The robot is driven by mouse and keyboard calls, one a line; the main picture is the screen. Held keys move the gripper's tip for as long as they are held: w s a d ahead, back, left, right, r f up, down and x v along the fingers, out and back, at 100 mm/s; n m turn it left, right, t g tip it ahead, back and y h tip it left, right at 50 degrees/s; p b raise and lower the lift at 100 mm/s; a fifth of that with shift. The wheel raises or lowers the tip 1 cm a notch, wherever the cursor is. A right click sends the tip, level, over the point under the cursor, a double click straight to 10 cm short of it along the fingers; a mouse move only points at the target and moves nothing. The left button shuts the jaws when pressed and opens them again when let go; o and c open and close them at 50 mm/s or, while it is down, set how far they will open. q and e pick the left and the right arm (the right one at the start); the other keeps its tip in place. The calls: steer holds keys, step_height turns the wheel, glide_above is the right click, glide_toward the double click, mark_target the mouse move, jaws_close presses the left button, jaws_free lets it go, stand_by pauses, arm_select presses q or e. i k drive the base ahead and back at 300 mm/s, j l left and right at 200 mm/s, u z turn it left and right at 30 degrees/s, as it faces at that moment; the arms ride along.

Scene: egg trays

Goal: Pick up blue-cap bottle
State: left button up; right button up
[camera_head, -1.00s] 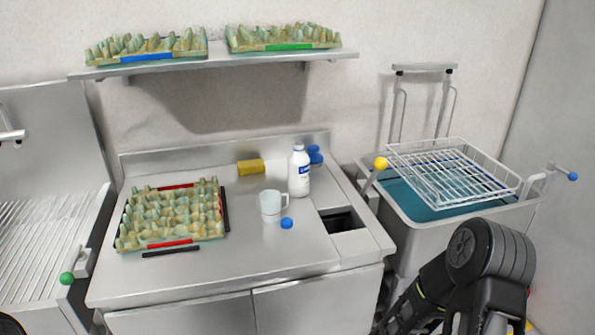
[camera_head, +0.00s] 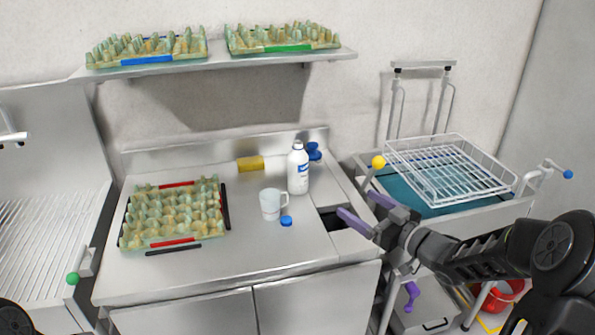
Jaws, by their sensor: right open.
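A white bottle (camera_head: 298,172) with a blue label stands upright at the back right of the steel counter. Its top looks whitish. Just behind it to the right is a blue rounded thing (camera_head: 314,152), partly hidden, perhaps the blue cap of another bottle. A small blue cap (camera_head: 286,221) lies on the counter in front. My right gripper (camera_head: 360,207) has purple fingers, which are apart and empty. It is over the counter's right side, near the square opening, to the right of and nearer than the white bottle, touching neither. My left gripper is out of view.
A pale mug (camera_head: 271,204) stands left of the bottle, and a yellow sponge (camera_head: 250,164) lies behind. An egg tray (camera_head: 172,243) fills the counter's left. A square opening (camera_head: 340,222) is in the counter's right side. A wire basket (camera_head: 450,168) sits over a sink at right.

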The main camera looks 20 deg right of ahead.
mark_target(298, 159)
steer(key=i, duration=1)
